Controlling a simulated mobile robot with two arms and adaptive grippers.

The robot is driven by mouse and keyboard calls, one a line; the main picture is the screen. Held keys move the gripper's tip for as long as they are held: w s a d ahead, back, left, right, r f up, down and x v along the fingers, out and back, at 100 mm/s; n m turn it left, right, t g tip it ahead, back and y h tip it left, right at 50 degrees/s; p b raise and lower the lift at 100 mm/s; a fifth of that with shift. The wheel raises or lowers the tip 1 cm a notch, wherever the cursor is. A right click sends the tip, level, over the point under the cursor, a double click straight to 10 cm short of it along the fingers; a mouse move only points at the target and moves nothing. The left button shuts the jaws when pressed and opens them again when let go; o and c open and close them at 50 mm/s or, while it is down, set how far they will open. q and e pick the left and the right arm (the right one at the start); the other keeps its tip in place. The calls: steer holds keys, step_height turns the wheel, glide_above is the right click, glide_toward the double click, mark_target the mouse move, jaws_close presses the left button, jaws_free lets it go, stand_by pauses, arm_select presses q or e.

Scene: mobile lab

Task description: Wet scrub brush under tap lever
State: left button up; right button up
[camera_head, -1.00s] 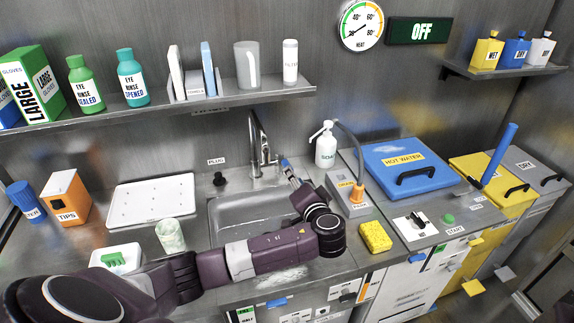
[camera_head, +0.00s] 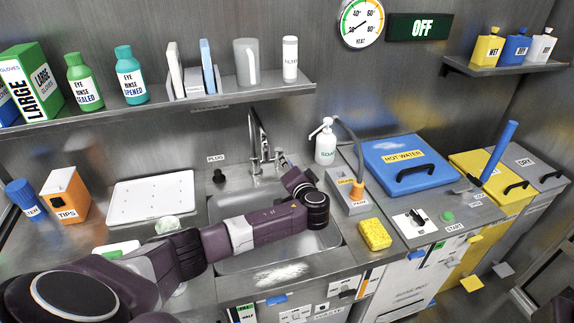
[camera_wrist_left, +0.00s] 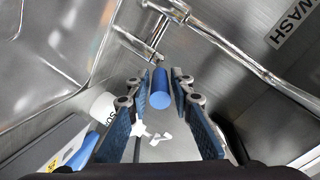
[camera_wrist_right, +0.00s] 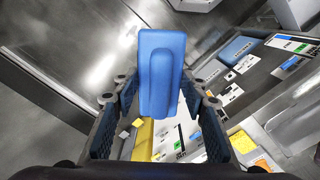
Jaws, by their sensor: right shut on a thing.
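The tap (camera_head: 257,140) stands behind the sink (camera_head: 285,258). Its lever ends in a blue cylindrical grip (camera_wrist_left: 160,90), seen in the left wrist view. My left gripper (camera_wrist_left: 157,76) has its fingers apart, one on each side of this blue grip; whether they touch it is unclear. In the head view my left gripper (camera_head: 284,166) is by the tap, mostly hidden by its own wrist. My right gripper (camera_wrist_right: 157,85) is shut on a blue block-like piece (camera_wrist_right: 160,70), apparently the scrub brush; no bristles show. My right gripper is outside the head view.
A soap bottle (camera_head: 325,142), a grey holder (camera_head: 351,192) and a yellow sponge (camera_head: 375,234) stand right of the sink. A white drain tray (camera_head: 150,198) lies to its left. A shelf (camera_head: 200,103) runs above. My left arm crosses over the sink.

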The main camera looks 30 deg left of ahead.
arm_select(q)
jaws_close()
arm_select(e)
steer(key=shift+f, duration=0.1)
arm_select(q)
steer(key=shift+w+d+f+g+b, duration=0.2)
steer(key=shift+g+b, duration=0.1)
steer(key=shift+b, duration=0.2)
arm_select(e)
steer(key=shift+f, duration=0.4)
arm_select(q)
steer(key=shift+w+d+f+n+g+y+b, duration=0.1)
steer(key=shift+w+n+g+y+b, duration=0.15)
steer(key=shift+b, duration=0.3)
steer(key=shift+d+n+g+y+b, duration=0.15)
steer(key=shift+n+y+b, duration=0.15)
steer(key=shift+b, duration=0.2)
arm_select(e)
step_height(320, 180, down, 2)
steer(key=shift+f, duration=0.1)
steer(key=shift+f+b, duration=0.4)
arm_select(q)
steer(key=shift+w+r+n+g+y, duration=0.15)
steer(key=shift+r+n+g+y, duration=0.1)
steer(key=shift+r+n+g, duration=0.1)
arm_select(e)
steer(key=shift+r, duration=0.1)
arm_select(q)
steer(key=shift+o, duration=2.3)
jaws_free()
